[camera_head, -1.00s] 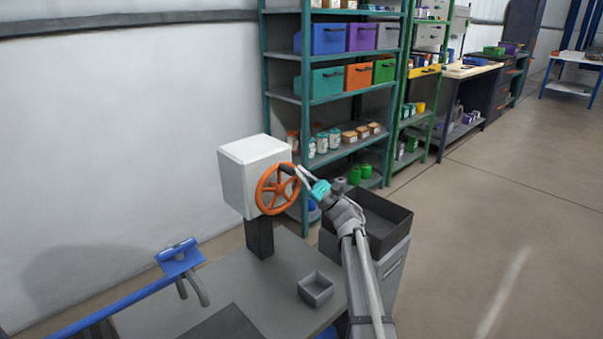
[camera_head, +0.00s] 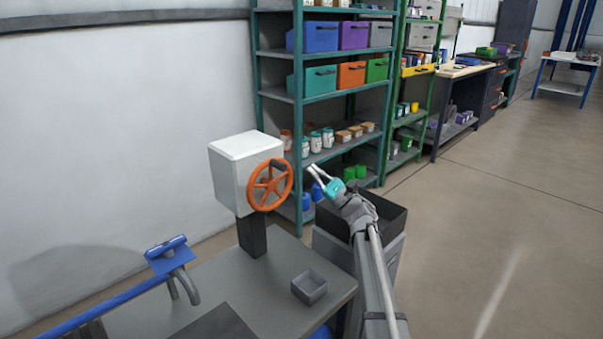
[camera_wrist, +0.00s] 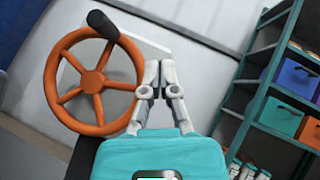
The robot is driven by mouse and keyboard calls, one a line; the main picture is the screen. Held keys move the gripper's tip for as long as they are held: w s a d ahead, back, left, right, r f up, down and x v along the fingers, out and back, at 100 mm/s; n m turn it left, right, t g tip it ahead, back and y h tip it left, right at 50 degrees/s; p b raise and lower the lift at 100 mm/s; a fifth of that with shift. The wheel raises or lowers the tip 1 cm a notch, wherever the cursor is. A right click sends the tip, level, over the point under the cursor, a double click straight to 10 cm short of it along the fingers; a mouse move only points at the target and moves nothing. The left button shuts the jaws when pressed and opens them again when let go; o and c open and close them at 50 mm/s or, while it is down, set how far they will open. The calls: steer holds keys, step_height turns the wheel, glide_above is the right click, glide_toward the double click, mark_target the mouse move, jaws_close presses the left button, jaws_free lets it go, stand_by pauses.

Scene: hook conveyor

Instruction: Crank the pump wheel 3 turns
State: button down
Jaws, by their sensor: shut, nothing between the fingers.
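The orange pump wheel (camera_head: 270,186) has several spokes and is mounted on the front of a white box (camera_head: 243,165) on a dark post. In the wrist view the wheel (camera_wrist: 97,82) fills the left side. Its dark crank handle (camera_wrist: 102,24) stands out from the rim near the top; in the head view the handle (camera_head: 277,164) is also near the top of the rim. My gripper (camera_head: 312,170) is to the right of the wheel, apart from the handle. In the wrist view its fingers (camera_wrist: 159,68) are shut with nothing between them, just right of the rim.
The post stands on a grey table with a small grey tray (camera_head: 310,283) on it. A blue bar with a hook (camera_head: 177,262) is at the left. A dark open bin (camera_head: 390,215) is under my arm. Loaded shelves (camera_head: 300,95) stand behind.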

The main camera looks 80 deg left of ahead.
steer(key=w+d+f+b, duration=0.1)
steer(key=w, duration=0.5)
steer(key=shift+f, duration=0.3)
steer(key=shift+w, duration=0.1)
